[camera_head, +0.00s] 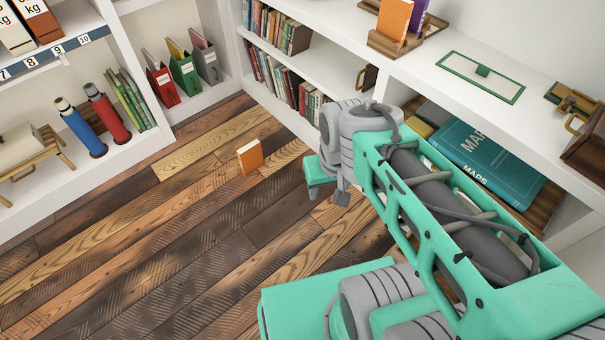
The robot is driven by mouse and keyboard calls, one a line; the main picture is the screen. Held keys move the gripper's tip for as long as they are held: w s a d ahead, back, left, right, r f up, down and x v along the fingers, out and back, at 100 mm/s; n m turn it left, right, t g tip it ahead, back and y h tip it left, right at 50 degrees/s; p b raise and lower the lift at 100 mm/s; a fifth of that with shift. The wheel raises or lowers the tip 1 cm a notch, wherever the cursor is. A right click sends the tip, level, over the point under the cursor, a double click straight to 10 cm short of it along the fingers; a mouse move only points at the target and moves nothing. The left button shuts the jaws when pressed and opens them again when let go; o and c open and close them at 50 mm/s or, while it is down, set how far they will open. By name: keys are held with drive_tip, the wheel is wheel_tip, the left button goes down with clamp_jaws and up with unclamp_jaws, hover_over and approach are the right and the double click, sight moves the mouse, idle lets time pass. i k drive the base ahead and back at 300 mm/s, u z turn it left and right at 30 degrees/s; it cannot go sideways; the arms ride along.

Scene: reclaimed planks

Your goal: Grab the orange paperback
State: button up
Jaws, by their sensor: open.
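An orange paperback (250,157) stands upright on the plank floor, left of my arm, with its pale page edge showing. Another orange book (394,18) stands in a wooden holder (397,43) on top of the right-hand shelf unit, beside a purple one. My gripper (327,196) points down above the floor, to the right of the floor book and apart from it. Its fingers are spread and nothing shows between them; my wrist hides part of it.
The right unit holds a teal maps book (490,160) and a green-edged panel (481,77) on top. The plank floor (150,235) around the orange paperback is clear.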

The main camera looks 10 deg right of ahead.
sight(251, 156)
drive_tip(key=z, duration=0.1)
drive_tip(key=k, duration=0.45)
drive_tip(key=u, duration=1.2)
drive_tip(key=i, duration=0.9)
drive_tip(key=u, duration=0.5)
drive_tip(key=i, duration=1.35)
drive_tip(key=z, duration=0.4)
